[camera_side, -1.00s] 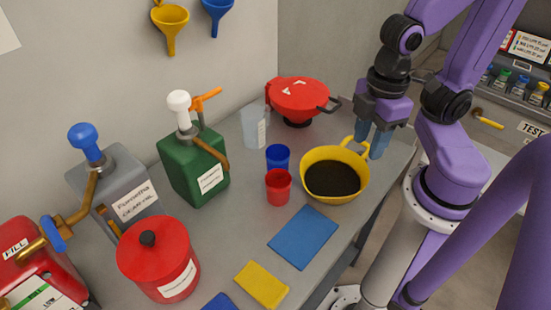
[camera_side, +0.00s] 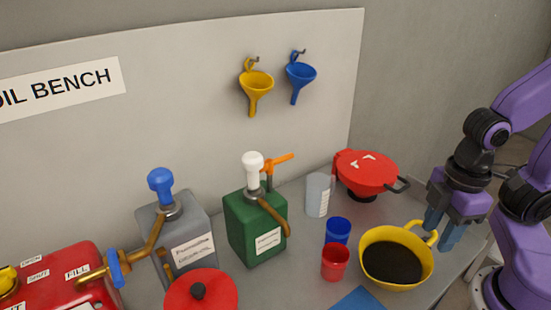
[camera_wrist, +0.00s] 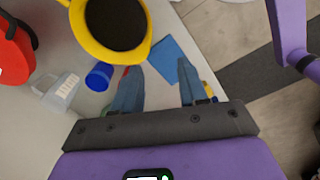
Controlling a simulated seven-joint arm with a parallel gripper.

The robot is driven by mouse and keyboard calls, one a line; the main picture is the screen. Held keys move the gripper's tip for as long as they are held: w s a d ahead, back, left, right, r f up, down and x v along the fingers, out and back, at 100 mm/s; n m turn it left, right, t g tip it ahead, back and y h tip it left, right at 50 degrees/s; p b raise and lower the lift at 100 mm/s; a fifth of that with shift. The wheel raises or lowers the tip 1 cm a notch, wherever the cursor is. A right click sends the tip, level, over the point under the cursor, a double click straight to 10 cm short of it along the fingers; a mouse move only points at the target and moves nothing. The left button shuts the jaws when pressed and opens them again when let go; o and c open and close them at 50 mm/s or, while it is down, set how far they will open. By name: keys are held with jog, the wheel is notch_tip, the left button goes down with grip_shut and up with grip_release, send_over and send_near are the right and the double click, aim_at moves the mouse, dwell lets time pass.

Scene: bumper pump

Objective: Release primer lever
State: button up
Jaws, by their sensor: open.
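An orange lever (camera_side: 278,161) projects to the right behind the white-knobbed pump (camera_side: 253,170) on the green container (camera_side: 243,222). I cannot tell for sure that it is the primer lever. A brown spout (camera_side: 274,217) slopes down from the pump. My gripper (camera_side: 441,234) is well to the right of the green container, beside the handle of a yellow pan (camera_side: 427,260) of dark liquid. In the wrist view my gripper (camera_wrist: 159,68) has its fingers apart with nothing held between them.
A grey container (camera_side: 184,238) with a blue-knobbed pump stands left. Funnels (camera_side: 256,82) hang on the wall.

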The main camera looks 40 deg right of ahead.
jog(key=c, duration=0.5)
jog(key=shift+w+a+r, duration=0.1)
jog(key=shift+w+a, duration=0.1)
jog(key=shift+w, duration=0.05)
grip_shut()
jog(key=w+a+r+m+t, duration=0.1)
jog(key=w+a+r+m, duration=0.25)
jog(key=w, duration=0.55)
jog(key=w+a+r+m+t, duration=0.1)
jog(key=w+a+r+m, duration=0.3)
jog(key=w, duration=0.5)
jog(key=w+r+m+t, duration=0.1)
jog(key=w+r+m, duration=0.1)
jog(key=w, duration=0.6)
jog(key=w+r+m, duration=0.3)
jog(key=w, duration=0.6)
jog(key=shift+w+a+r+t, duration=0.2)
jog(key=shift+a+t, duration=0.1)
jog(key=shift+t, duration=0.1)
